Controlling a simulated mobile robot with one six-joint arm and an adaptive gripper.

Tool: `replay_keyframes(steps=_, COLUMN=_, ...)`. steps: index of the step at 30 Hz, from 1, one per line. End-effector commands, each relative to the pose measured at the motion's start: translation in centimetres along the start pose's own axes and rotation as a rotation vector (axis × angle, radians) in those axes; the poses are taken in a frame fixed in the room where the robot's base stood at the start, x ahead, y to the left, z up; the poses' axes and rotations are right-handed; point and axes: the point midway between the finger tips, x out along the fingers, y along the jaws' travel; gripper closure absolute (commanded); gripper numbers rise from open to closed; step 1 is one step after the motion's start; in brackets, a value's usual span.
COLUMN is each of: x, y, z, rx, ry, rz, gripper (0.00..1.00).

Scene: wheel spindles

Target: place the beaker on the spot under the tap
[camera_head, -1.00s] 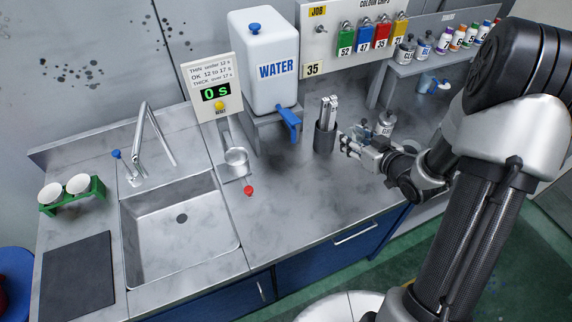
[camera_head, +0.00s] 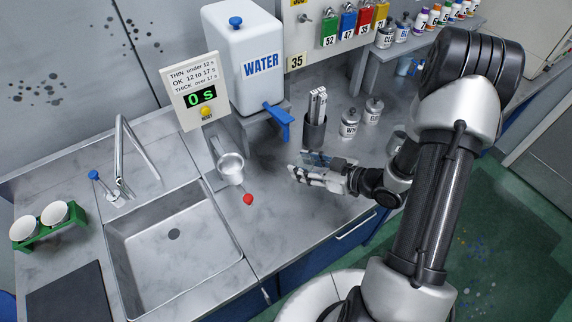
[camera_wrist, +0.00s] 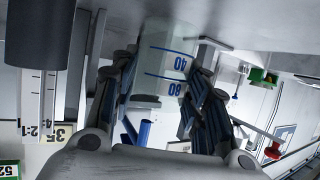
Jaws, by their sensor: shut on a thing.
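My gripper (camera_head: 302,172) is over the counter, to the front of the grey holder and to the right of the funnel cup. It is shut on the beaker (camera_wrist: 165,58), a clear vessel with blue 40 and 80 marks, which shows between the fingers in the wrist view. In the head view the beaker (camera_head: 317,159) is small and partly hidden by the fingers. The blue tap (camera_head: 279,121) juts from the white water tank (camera_head: 247,70), up and to the left of the gripper. No marked spot stands out clearly on the counter below it.
The dark holder with grey sticks (camera_head: 314,132) stands close behind the gripper. A metal cup with a red-knobbed handle (camera_head: 231,166) is to the left. Grey pots (camera_head: 349,124) are behind right. The sink (camera_head: 172,250) is at the left. Counter below the tap looks clear.

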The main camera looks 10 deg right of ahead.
Motion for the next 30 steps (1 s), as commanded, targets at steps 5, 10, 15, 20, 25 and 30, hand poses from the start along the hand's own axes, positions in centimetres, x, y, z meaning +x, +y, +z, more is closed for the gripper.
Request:
replay_keyframes(steps=5, x=4.1, y=-0.1, z=-1.6, rx=-0.004, ry=0.001, rz=-0.005, gripper=0.77)
replay_keyframes(steps=10, x=5.7, y=0.0, z=-2.3, rx=0.000, ry=0.000, rz=0.000, gripper=0.77)
replay_keyframes(steps=15, x=6.3, y=0.0, z=-1.2, rx=0.003, ry=-0.001, rz=0.000, gripper=0.77)
replay_keyframes(steps=20, x=7.2, y=0.0, z=0.8, rx=0.003, ry=0.000, rz=0.000, gripper=0.77)
replay_keyframes(steps=25, x=7.2, y=0.0, z=0.8, rx=0.000, ry=0.001, rz=0.001, gripper=0.77)
replay_keyframes(steps=30, x=7.2, y=0.0, z=1.0, rx=0.001, ry=0.000, rz=0.001, gripper=0.77)
